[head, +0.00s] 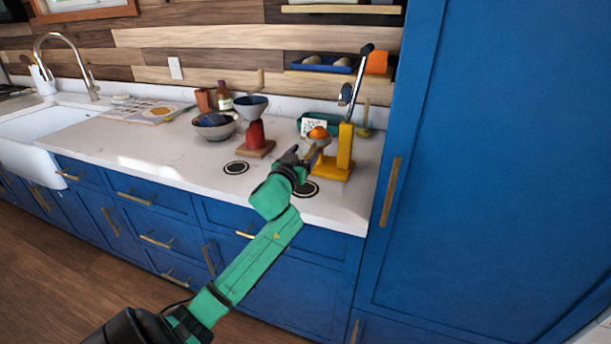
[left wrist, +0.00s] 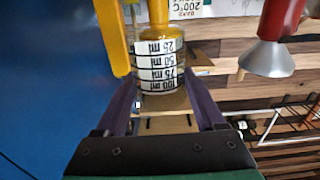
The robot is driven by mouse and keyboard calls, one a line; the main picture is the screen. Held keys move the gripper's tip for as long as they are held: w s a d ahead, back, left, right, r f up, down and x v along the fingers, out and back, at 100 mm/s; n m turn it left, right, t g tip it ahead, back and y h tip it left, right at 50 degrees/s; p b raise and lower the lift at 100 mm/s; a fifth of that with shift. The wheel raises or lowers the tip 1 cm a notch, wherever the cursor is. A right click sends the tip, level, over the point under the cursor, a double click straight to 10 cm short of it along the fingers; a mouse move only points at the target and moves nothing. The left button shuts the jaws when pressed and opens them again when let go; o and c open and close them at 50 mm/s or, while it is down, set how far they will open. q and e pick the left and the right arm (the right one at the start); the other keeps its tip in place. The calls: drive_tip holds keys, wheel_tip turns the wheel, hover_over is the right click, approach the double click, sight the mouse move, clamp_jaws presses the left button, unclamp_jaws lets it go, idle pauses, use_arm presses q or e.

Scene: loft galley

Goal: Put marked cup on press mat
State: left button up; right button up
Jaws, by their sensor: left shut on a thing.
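The marked cup (left wrist: 160,62), clear with a white band of ml markings, is between the fingers of my left gripper (left wrist: 158,105) in the left wrist view, which looks upside down. My left gripper (head: 298,157) is shut on it, beside the yellow press (head: 345,150) in the head view. There the cup is small and partly hidden by the gripper. A dark round mat (head: 309,190) lies on the counter in front of the press, partly behind my left arm. A second round mat (head: 236,167) lies further left. My right gripper is not in view.
A red stand with a grey funnel (head: 252,106) stands left of the gripper, on a wooden base. A bowl (head: 214,126) and bottles are behind it. An orange (head: 318,132) shows just beyond the gripper. A tall blue cabinet (head: 480,150) closes off the right. The counter's front left is clear.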

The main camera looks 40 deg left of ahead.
use_arm(q)
wheel_tip(320, 180, down, 2)
drive_tip(key=shift+a+f, duration=0.1)
drive_tip(key=shift+f, duration=0.1)
wheel_tip(320, 180, down, 4)
drive_tip(key=shift+r+b, duration=0.25)
drive_tip(key=shift+b, duration=0.25)
drive_tip(key=shift+f, duration=0.3)
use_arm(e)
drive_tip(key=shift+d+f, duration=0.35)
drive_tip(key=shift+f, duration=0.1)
use_arm(q)
drive_tip(key=shift+f, duration=0.2)
drive_tip(key=o, duration=1.3)
drive_tip(key=shift+r, duration=0.1)
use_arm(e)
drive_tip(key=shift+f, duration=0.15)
use_arm(q)
drive_tip(key=shift+o, duration=0.2)
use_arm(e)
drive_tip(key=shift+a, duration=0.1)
